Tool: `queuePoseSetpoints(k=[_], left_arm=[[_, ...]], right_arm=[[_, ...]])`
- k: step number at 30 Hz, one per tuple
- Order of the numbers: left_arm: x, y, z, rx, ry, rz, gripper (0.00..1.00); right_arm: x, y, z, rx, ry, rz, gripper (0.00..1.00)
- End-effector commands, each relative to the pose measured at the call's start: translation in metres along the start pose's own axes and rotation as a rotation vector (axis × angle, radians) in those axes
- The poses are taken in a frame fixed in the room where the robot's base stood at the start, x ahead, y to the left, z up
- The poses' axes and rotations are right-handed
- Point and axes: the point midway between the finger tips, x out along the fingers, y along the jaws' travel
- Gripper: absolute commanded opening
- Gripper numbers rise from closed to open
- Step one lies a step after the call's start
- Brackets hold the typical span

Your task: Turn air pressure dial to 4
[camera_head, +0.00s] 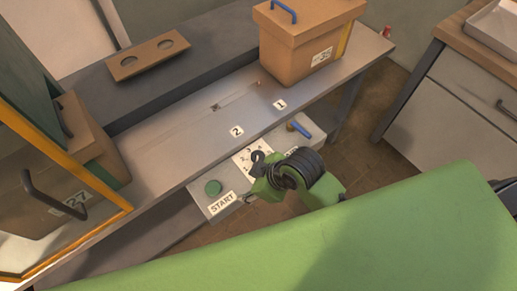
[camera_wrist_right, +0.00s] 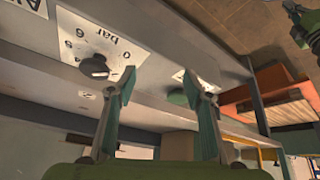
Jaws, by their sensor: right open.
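The air pressure dial (camera_head: 257,156) is a small dark knob on a white numbered label (camera_head: 242,165), on the front ledge of the grey bench. In the wrist view the dark knob (camera_wrist_right: 96,67) sits on the label marked "bar" (camera_wrist_right: 119,49), with 0 and 6 readable; its exact setting is not clear. My right gripper (camera_head: 264,178) is close to the dial, partly covering the label in the head view. In the wrist view its fingers (camera_wrist_right: 158,84) are spread and empty, with the knob left of the left finger, not between them. My left gripper is not seen.
A green START button (camera_head: 213,187) is left of the dial, and a blue-handled lever (camera_head: 299,128) is right of it. A lidded box (camera_head: 300,45) stands on the bench (camera_head: 165,150). An orange-framed door (camera_head: 70,262) is at left. A cabinet (camera_head: 465,85) stands at right.

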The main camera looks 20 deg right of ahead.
Motion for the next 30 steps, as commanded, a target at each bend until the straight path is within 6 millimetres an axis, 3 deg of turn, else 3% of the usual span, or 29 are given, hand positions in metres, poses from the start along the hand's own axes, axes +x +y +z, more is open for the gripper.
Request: queuePoseSetpoints(k=[5, 9, 14, 19, 23, 30], left_arm=[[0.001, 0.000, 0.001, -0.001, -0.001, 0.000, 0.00], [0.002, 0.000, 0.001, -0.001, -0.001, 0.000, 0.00], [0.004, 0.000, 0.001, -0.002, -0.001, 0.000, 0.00], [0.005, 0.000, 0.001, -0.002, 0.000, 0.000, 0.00], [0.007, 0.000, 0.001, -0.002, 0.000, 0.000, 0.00], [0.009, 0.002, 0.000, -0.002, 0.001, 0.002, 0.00]], right_arm=[[-0.002, -0.008, -0.050, -0.298, 0.070, -0.051, 0.47], [-0.006, -0.019, -0.089, -0.636, 0.123, -0.098, 0.47], [-0.014, -0.029, -0.117, -1.093, 0.151, -0.154, 0.47], [-0.023, -0.022, -0.123, -1.544, 0.126, -0.221, 0.47], [-0.032, -0.003, -0.117, -1.849, 0.079, -0.290, 0.47], [-0.062, 0.056, -0.095, -2.290, -0.030, -0.472, 0.47]])
